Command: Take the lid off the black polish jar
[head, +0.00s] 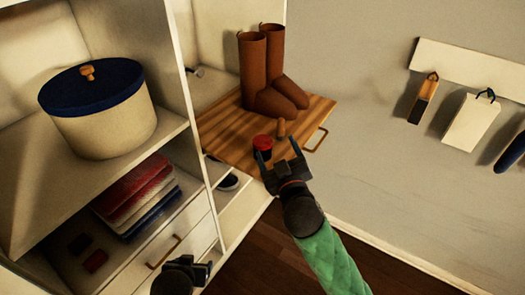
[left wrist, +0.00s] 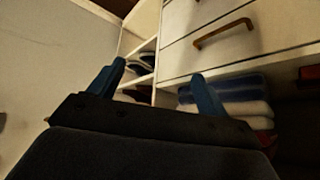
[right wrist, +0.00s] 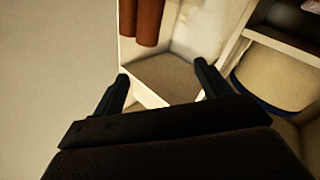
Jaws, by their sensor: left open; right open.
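The black polish jar (head: 262,154) stands upright on the wooden board in the head view, with a red lid (head: 262,142) on top. My right gripper (head: 279,155) is open and empty, just in front of the jar and slightly right of it. Its left finger partly overlaps the jar in the picture; I cannot tell whether they touch. My left gripper (head: 204,268) is low in the head view, in front of the drawers and away from the jar. Its open fingers show in the left wrist view (left wrist: 158,75). I cannot make out the jar in either wrist view.
A small wooden item (head: 281,128) is beside the jar. A lidded basket (head: 105,120) and folded cloths (head: 140,195) occupy shelves at left. Brushes hang at right.

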